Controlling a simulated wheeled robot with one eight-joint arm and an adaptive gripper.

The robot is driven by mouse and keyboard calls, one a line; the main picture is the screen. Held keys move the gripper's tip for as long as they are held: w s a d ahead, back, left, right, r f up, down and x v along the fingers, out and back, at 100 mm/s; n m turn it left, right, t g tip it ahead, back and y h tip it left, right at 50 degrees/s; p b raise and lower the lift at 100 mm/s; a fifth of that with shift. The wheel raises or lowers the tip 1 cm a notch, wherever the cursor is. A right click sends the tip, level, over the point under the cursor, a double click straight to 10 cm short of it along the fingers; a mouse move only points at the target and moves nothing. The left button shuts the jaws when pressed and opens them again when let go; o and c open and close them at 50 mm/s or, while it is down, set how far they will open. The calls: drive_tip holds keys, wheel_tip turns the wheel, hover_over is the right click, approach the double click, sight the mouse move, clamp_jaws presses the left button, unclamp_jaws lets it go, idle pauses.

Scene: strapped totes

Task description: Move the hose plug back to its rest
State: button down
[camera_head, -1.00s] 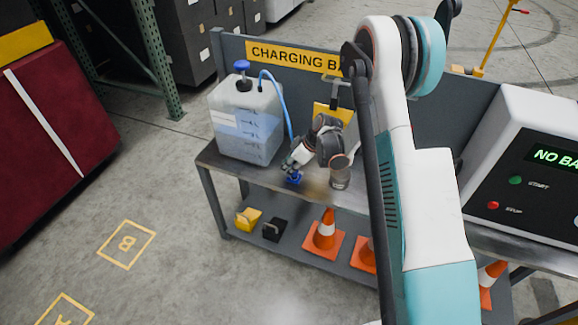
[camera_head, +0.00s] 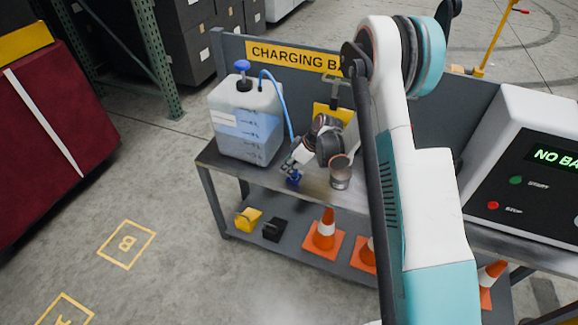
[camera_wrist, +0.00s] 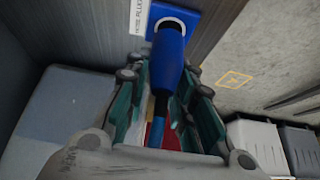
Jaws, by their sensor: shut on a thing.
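The blue hose plug (camera_wrist: 168,55) is between the teal-padded fingers of my gripper (camera_wrist: 163,78) in the wrist view. My gripper is shut on it. The plug's far end overlaps a blue square plate with a pale ring (camera_wrist: 184,16), the rest, beside a white label. I cannot tell whether the plug is seated in the ring or just in front of it. In the head view my gripper (camera_head: 293,168) is low over the bench's front edge, with blue (camera_head: 293,180) at its tips. A blue hose (camera_head: 284,98) runs down from the jug behind it.
The translucent jug (camera_head: 248,130) with a blue cap stands left of my gripper on the grey bench (camera_head: 218,160). A metal cup (camera_head: 340,178) stands close on the right. Orange cones (camera_head: 325,230) and small yellow and black blocks (camera_head: 249,218) are on the lower shelf.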

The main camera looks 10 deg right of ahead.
drive_tip(key=shift+f, duration=0.55)
drive_tip(key=c, duration=1.3)
unclamp_jaws()
drive_tip(key=v, duration=1.2)
